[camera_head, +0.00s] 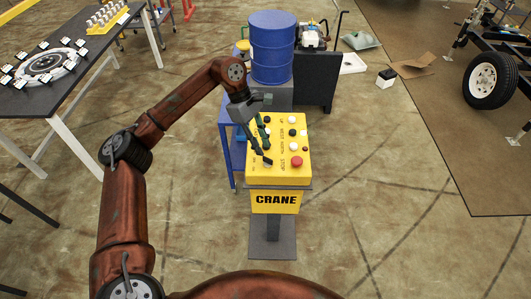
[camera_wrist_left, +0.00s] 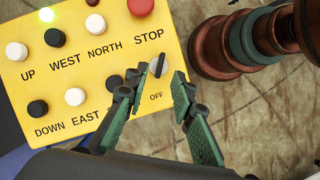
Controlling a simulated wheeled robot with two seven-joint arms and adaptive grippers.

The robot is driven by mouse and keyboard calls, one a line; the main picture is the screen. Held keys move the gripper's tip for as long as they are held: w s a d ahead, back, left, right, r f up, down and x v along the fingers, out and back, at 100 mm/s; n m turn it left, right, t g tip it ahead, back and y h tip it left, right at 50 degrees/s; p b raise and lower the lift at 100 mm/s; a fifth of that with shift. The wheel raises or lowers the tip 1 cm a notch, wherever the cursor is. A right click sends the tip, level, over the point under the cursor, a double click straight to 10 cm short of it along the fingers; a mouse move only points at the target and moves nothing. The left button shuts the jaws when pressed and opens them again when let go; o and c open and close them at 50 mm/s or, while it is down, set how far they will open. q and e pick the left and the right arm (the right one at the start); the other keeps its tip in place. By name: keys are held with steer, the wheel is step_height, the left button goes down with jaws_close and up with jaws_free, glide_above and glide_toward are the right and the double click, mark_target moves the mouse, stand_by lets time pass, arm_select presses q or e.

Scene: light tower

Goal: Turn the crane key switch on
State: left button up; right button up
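The yellow crane control box (camera_head: 291,172) stands on a pedestal with "CRANE" on its front. It also shows in the left wrist view (camera_wrist_left: 95,50). The key switch (camera_wrist_left: 157,65) is a small pale knob with a dark edge at the box's corner, near the "OFF" label and the "STOP" text. My left gripper (camera_head: 264,148) is over the left part of the box. In the left wrist view its green-padded fingers (camera_wrist_left: 155,86) are spread, with the key switch just beyond and between their tips. I see no contact. My right gripper is out of view.
A red stop button (camera_wrist_left: 140,6) and several black and white buttons are close by on the box. A blue barrel (camera_head: 272,45) stands behind it. A dark table (camera_head: 70,78) is at left. The floor right of the box is clear.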

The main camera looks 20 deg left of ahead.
arm_select(q)
steer(key=v, duration=0.6)
steer(key=shift+r, duration=0.3)
steer(key=shift+a, duration=0.15)
